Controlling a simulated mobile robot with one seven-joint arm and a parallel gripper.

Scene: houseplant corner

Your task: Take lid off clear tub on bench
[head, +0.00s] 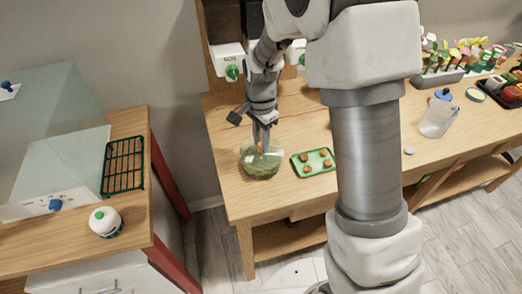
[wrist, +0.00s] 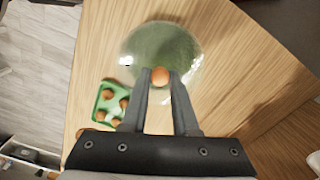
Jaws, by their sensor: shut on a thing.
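The clear tub (head: 258,168) stands near the front left of the wooden bench, with green showing through it. Its round lid (wrist: 160,45) looks clear with a green tint in the wrist view, with a small orange-brown knob (wrist: 160,76) at its middle. My gripper (head: 263,146) points down over the tub. In the wrist view my gripper (wrist: 160,80) has its fingertips closed on the knob. I cannot tell whether the lid still touches the tub's rim.
A green tray (head: 304,169) with several orange-brown round things lies just right of the tub. A clear bottle with a blue top (head: 437,114) stands farther right. Potted flowers (head: 460,60) line the back right. Bare bench (head: 225,130) shows left of the tub.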

